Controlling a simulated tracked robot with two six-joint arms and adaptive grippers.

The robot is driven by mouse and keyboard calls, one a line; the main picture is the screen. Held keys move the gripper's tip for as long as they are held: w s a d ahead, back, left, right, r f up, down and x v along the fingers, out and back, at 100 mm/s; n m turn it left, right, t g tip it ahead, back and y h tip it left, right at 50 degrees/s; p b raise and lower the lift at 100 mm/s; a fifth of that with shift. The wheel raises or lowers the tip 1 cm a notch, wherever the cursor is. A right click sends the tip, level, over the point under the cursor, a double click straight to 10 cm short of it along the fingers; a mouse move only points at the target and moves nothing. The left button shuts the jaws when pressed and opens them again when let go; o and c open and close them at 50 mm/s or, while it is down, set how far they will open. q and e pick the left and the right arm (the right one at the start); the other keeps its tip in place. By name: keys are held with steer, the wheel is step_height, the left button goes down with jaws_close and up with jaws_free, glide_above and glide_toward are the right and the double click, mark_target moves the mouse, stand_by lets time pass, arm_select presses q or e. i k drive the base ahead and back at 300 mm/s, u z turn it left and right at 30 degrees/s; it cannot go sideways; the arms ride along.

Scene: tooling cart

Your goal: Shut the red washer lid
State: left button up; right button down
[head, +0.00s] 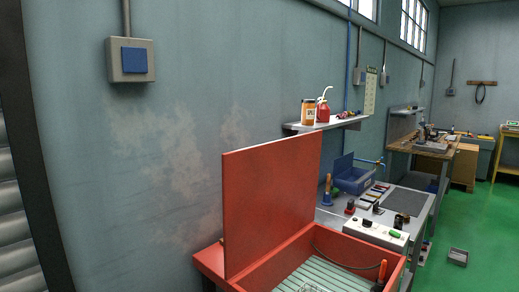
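The red washer lid (270,200) stands open, nearly upright, at the back left of the red washer (325,241). The washer's open top shows a pale green ribbed inside (320,272) and a dark hose along its far wall. A thing with an orange-red handle (382,272) stands at the right end of the basin. The washer's lower front is cut off by the bottom of the picture. Neither of my grippers is in view.
A grey bench (408,201) behind the washer holds a blue toolbox (354,180), a white control box (362,233) and small tools. A wall shelf (328,123) hangs above. A small grey bin (458,257) sits on the green floor (480,215), which is mostly clear at right.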

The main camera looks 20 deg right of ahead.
mark_target(269, 190)
steer(key=z, duration=0.25)
steer(key=i, duration=0.95)
steer(key=u, duration=0.5)
